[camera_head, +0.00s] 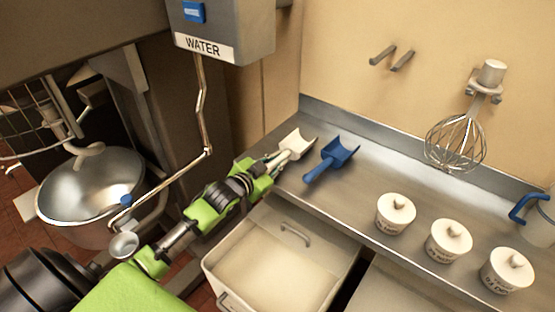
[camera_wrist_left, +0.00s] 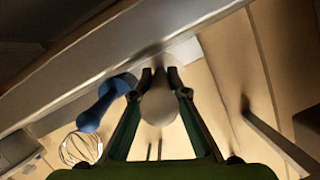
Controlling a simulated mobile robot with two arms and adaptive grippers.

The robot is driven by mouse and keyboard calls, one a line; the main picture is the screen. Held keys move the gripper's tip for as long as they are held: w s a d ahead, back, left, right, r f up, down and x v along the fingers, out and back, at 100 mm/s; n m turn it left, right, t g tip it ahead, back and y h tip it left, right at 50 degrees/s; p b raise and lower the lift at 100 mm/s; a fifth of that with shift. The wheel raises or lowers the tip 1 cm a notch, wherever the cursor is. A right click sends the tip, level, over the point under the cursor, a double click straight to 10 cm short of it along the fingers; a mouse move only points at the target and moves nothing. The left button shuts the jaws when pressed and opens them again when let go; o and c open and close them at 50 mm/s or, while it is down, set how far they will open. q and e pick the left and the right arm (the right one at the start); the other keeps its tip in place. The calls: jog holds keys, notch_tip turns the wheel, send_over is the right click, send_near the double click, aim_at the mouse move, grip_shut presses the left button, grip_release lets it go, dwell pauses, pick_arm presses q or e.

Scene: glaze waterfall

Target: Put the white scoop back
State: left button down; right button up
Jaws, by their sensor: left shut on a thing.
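The white scoop (camera_head: 297,142) is at the left end of the steel counter (camera_head: 365,190) in the head view, beside a blue scoop (camera_head: 331,158). My left gripper (camera_head: 282,158) is shut on the white scoop at its handle end. In the left wrist view, the two fingers of my left gripper (camera_wrist_left: 160,85) close around the white scoop (camera_wrist_left: 158,108), and the blue scoop (camera_wrist_left: 104,103) lies to the left. Whether the white scoop touches the counter is hard to tell. My right gripper is not in view.
Several white lidded tubs, one of them here (camera_head: 396,213), stand along the counter. An open white bin (camera_head: 225,270) is below the counter edge. A whisk (camera_head: 456,140) hangs on the wall. A water dispenser pipe (camera_head: 201,110) and a mixing bowl (camera_head: 90,187) are at left.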

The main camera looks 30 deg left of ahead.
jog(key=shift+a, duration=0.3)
pick_arm(q)
jog(key=c, duration=2)
grip_release()
jog(key=shift+f, duration=0.1)
jog(key=shift+o, duration=0.2)
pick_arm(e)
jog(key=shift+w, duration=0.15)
pick_arm(q)
jog(key=b+v, duration=0.1)
jog(key=v, duration=1.1)
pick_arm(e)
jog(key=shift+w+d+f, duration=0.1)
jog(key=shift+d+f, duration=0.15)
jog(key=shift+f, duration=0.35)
